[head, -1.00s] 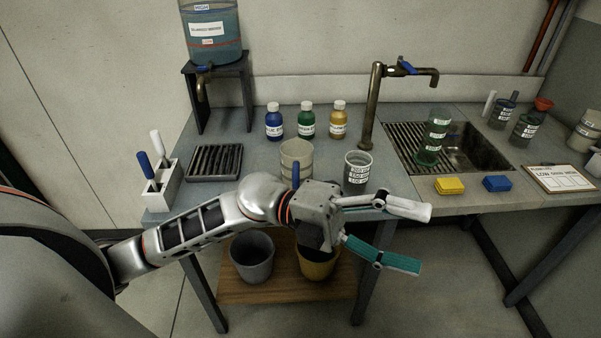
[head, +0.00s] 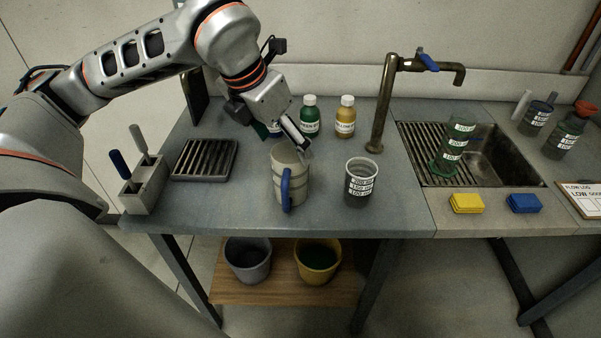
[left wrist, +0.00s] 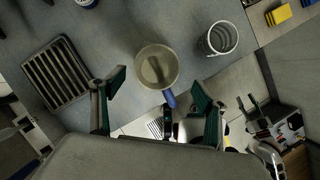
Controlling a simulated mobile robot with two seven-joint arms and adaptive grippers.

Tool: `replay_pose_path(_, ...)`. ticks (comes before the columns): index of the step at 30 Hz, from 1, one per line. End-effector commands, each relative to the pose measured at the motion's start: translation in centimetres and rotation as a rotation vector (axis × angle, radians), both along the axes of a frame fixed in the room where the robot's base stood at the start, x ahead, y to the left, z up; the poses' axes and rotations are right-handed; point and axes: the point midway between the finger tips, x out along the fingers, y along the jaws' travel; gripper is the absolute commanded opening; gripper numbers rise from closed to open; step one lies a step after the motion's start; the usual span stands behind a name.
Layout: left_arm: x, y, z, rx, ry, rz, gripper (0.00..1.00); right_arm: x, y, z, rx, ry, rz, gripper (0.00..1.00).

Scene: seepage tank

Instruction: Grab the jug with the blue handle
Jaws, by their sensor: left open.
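The jug with the blue handle (head: 277,180) stands upright on the bench, pale and ringed, its handle (head: 286,190) facing the front edge. It also shows in the left wrist view (left wrist: 157,68), seen from above, with its handle pointing down the picture. My left gripper (head: 294,136) is open and empty, above and just behind the jug in the head view. In the left wrist view its two green-padded fingers (left wrist: 158,84) stand apart on either side of the jug, not visibly touching it. My right gripper is not seen.
A clear measuring beaker (head: 361,181) stands close right of the jug. Green (head: 310,117) and yellow (head: 345,117) bottles stand behind. A slotted tray (head: 204,160) and a brush holder (head: 145,186) lie left. A brass tap (head: 380,105) rises at the back right.

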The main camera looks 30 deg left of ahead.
Motion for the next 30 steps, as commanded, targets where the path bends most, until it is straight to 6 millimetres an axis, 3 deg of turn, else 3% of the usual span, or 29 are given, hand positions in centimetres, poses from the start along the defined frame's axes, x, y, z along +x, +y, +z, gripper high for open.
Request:
replay_pose_path(3,0.4,0.0,-1.2,0.001,0.003,0.000,0.74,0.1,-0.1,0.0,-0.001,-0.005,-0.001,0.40)
replay_pose_path(9,1.1,0.1,-3.1,0.000,0.003,0.000,0.74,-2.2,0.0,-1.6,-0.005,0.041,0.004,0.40)
replay_pose_path(18,2.4,0.4,-6.7,-0.001,0.003,-0.002,0.74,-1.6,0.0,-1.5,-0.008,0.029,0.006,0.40)
replay_pose_path(27,2.7,0.4,-7.0,-0.001,0.000,-0.001,0.74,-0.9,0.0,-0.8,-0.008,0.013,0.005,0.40)
replay_pose_path(30,2.7,0.4,-7.0,-0.001,0.000,-0.001,0.50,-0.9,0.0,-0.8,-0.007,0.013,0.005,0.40)
